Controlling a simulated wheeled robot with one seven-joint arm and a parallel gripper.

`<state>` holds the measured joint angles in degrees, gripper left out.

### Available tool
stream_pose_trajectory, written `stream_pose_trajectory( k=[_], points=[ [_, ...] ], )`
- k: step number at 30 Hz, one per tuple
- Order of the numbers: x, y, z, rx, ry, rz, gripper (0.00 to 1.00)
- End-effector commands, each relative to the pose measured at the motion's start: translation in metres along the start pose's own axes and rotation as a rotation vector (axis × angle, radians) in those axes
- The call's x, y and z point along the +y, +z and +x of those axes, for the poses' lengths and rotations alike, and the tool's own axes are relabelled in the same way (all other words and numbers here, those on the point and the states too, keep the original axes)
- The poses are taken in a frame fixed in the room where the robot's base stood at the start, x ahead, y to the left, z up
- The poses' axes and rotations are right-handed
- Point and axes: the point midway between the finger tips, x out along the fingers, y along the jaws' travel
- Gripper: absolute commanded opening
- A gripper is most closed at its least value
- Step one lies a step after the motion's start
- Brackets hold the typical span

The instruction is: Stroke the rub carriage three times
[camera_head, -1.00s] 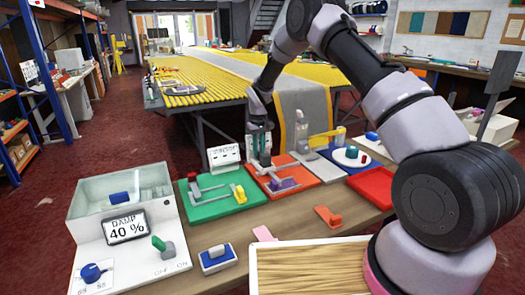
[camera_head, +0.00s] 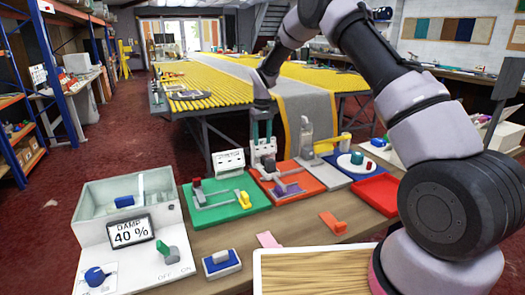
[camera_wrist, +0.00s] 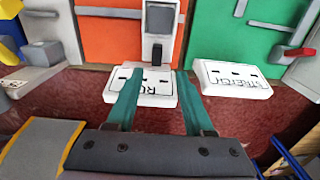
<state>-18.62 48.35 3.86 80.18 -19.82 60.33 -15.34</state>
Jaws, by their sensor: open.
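The orange board (camera_head: 262,187) carries a grey upright fixture with a dark knob, seen in the wrist view (camera_wrist: 160,22), and a purple block (camera_head: 287,189). I cannot tell for sure which part is the rub carriage. A white label card, partly readable as "RU", lies at the board's edge in the wrist view (camera_wrist: 150,98). My gripper (camera_head: 262,137) points down above the back of the orange board. Its two green fingers are apart, and in the wrist view (camera_wrist: 158,73) nothing is held between them. Their tips appear on either side of the fixture and card.
A green board (camera_head: 228,208) with a red knob and yellow part is left of the orange board, with a stretch card (camera_wrist: 232,78). A damp box (camera_head: 130,232) reading 40 % stands further left. A blue board and a red tray (camera_head: 378,193) lie right. Yellow rollers (camera_head: 200,85) stand behind.

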Motion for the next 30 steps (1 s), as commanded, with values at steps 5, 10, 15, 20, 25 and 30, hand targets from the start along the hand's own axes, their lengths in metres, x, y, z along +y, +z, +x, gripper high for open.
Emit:
stream_pose_trajectory(
  k=[5,10,15,20,25,30],
  points=[
    [0.0,-0.001,-0.023,0.002,0.0,0.0,0.53],
    [-0.001,0.0,-0.029,0.0,-0.001,0.0,0.53],
    [-0.001,0.0,-0.029,0.0,-0.001,0.0,0.53],
    [0.001,0.001,-0.028,-0.003,0.002,0.0,0.53],
    [0.005,0.0,-0.027,-0.001,0.003,0.0,0.53],
    [0.005,0.001,-0.012,-0.003,0.001,0.0,0.53]
  ],
)
